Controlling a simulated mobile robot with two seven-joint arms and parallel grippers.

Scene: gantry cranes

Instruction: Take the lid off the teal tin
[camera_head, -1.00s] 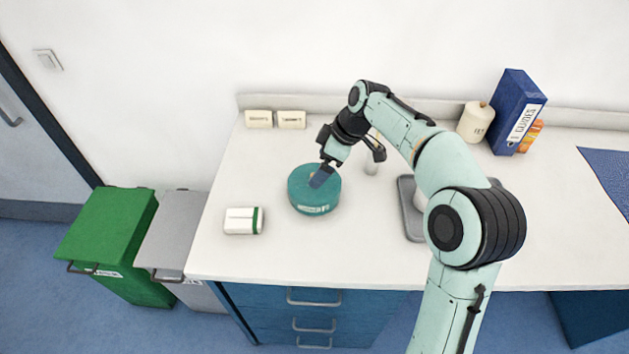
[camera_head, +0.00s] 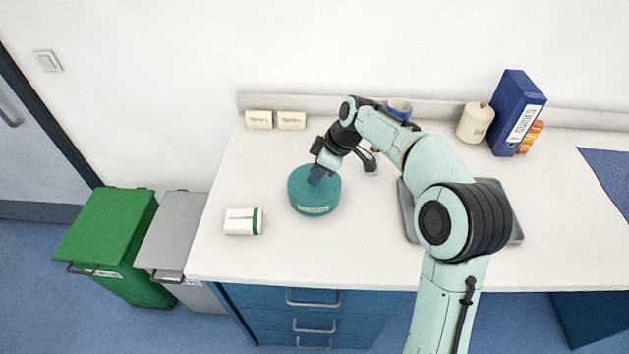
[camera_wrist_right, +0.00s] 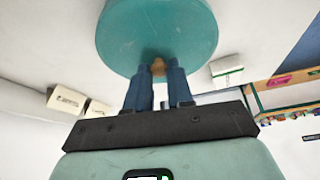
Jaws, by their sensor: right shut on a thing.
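The round teal tin (camera_head: 313,199) stands on the white counter, with its teal lid (camera_head: 300,180) on top and a label on its front side. My right gripper (camera_head: 318,176) reaches down to the top of the lid from the right. In the right wrist view the blue fingers (camera_wrist_right: 160,70) are shut on a small tan knob (camera_wrist_right: 157,63) at the middle of the lid (camera_wrist_right: 155,25). In the head view the fingers hide the knob. The lid looks seated on the tin, with no gap that I can make out. My left gripper is not in view.
A white and green box (camera_head: 242,222) lies left of the tin. Two small cream boxes (camera_head: 275,120) stand at the back wall. A grey tray (camera_head: 507,222) is behind my right arm. A cream jar (camera_head: 474,123) and a blue binder (camera_head: 517,112) stand at the back right.

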